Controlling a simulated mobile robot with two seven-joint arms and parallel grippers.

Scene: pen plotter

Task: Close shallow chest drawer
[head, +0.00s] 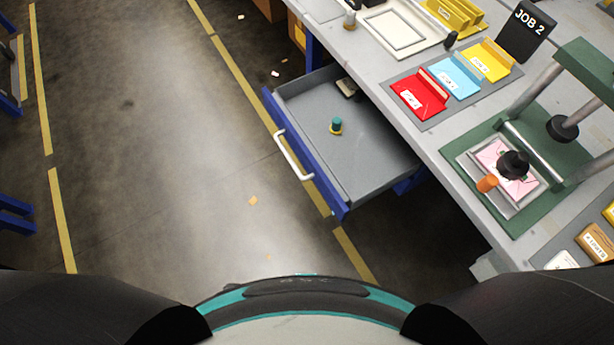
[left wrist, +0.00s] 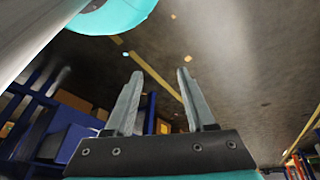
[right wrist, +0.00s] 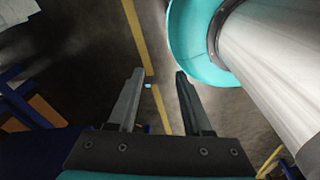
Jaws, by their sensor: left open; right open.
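The shallow chest drawer (head: 355,155) stands pulled out from under the workbench in the head view. It has a blue front (head: 325,186) with a white bar handle (head: 292,156). Inside lie a small teal and yellow item (head: 336,127) and a small dark-and-light item (head: 347,88) near the back. My left gripper (left wrist: 158,76) is open and empty over the floor in the left wrist view. My right gripper (right wrist: 163,75) is open and empty in the right wrist view. Neither gripper shows in the head view, and the drawer is not clearly seen in the wrist views.
The floor (head: 160,150) left of the drawer is open, with yellow lines and small scraps.

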